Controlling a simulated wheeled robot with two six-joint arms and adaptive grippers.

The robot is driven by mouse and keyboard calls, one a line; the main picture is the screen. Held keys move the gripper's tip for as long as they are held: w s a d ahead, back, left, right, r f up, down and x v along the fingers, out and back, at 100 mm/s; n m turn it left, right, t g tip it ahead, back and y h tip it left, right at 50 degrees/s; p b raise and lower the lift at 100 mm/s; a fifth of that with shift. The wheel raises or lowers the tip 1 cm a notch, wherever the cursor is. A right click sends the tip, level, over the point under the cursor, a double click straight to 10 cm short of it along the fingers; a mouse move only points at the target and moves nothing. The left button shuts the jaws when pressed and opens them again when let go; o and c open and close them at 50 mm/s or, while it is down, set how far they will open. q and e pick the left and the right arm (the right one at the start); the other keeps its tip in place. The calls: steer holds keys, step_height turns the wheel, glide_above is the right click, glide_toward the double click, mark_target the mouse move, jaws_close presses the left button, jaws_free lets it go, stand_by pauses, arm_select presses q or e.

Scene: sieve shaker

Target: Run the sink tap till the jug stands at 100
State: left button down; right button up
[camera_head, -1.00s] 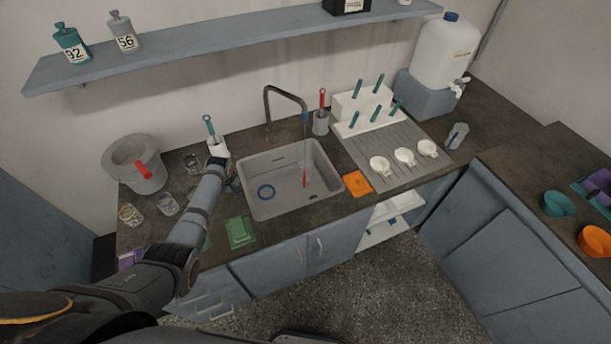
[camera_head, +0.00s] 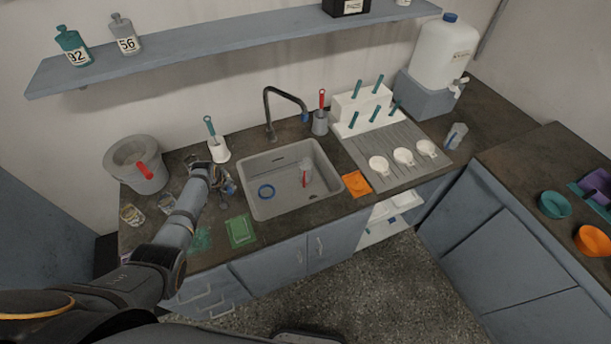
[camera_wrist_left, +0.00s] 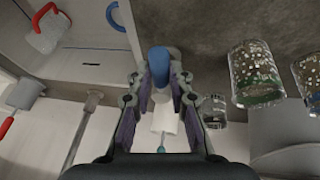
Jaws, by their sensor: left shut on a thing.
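The grey tap (camera_head: 284,92) arches over the sink (camera_head: 250,200); no stream shows under its blue-tipped spout (camera_head: 305,117). The lever's base is hidden. My right gripper is not in view.
A blue ring (camera_head: 266,191) lies in the sink. Glass jars (camera_head: 132,214), a grey bucket (camera_head: 122,156) and a white holder (camera_head: 219,152) crowd the counter around my left arm. A green tray (camera_head: 241,231) and an orange cloth (camera_head: 357,184) lie near the front edge.

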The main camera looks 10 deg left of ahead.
arm_select(q)
steer(key=shift+a, duration=0.1)
steer(key=c, duration=1.1)
jaws_free()
steer(key=shift+c, duration=0.2)
steer(key=shift+s+r, duration=0.1)
steer(key=shift+r, duration=0.15)
steer(key=v, duration=1.1)
steer(key=shift+r, duration=0.2)
steer(key=shift+s, duration=0.15)
